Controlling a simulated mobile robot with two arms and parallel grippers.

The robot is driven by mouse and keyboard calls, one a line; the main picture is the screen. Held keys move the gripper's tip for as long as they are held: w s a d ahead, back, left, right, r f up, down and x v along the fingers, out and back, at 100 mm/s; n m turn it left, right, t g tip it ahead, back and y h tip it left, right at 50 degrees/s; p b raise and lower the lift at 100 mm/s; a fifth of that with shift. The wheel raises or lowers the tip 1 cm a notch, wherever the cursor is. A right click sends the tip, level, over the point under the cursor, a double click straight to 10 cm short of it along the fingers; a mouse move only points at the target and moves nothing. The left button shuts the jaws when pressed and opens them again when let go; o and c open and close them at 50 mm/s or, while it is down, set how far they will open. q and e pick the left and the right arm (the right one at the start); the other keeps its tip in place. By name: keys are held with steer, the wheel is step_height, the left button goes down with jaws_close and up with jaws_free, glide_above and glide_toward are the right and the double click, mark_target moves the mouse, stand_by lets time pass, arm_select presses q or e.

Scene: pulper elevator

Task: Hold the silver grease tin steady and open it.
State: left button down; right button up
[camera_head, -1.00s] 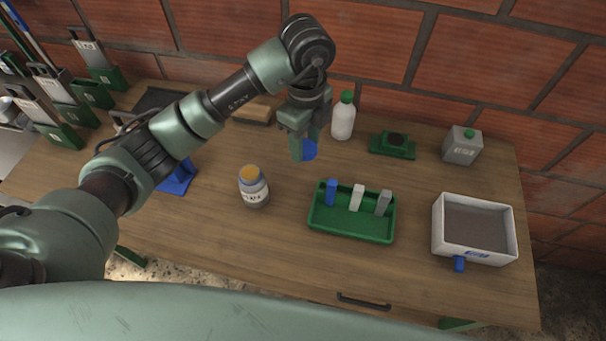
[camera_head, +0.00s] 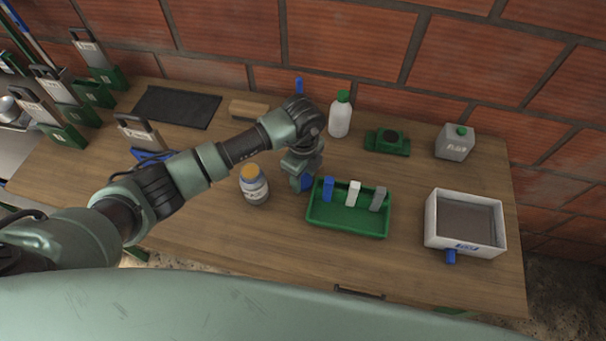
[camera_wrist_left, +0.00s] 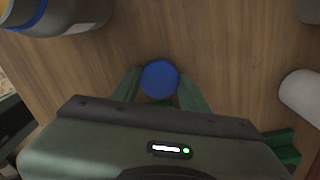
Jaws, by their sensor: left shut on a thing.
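My left gripper (camera_head: 302,183) is low over the table, at the left end of the green tray. It is shut on a round blue-topped thing (camera_wrist_left: 160,80), whose disc shows between the fingertips in the left wrist view. Its sides are hidden, so I cannot tell whether this is the silver grease tin or whether it touches the table. A grey jar (camera_head: 255,191) with a yellow lid and white label stands upright just left of the gripper, apart from it. My right gripper is not in view.
The green tray (camera_head: 346,226) holds blue, white and grey upright pieces. Behind are a white bottle (camera_head: 340,120), a green block (camera_head: 387,142) and a grey canister (camera_head: 455,143). A white box (camera_head: 466,244) stands right. The table front is clear.

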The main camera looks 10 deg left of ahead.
mark_target(303, 180)
arm_select(q)
steer(key=c, duration=1.2)
jaws_free()
steer(key=shift+f, duration=0.15)
steer(key=o, duration=0.5)
steer(key=shift+c, duration=0.2)
steer(key=shift+r, duration=0.2)
step_height(303, 180, up, 12)
steer(key=b, duration=0.3)
steer(key=shift+b, duration=0.3)
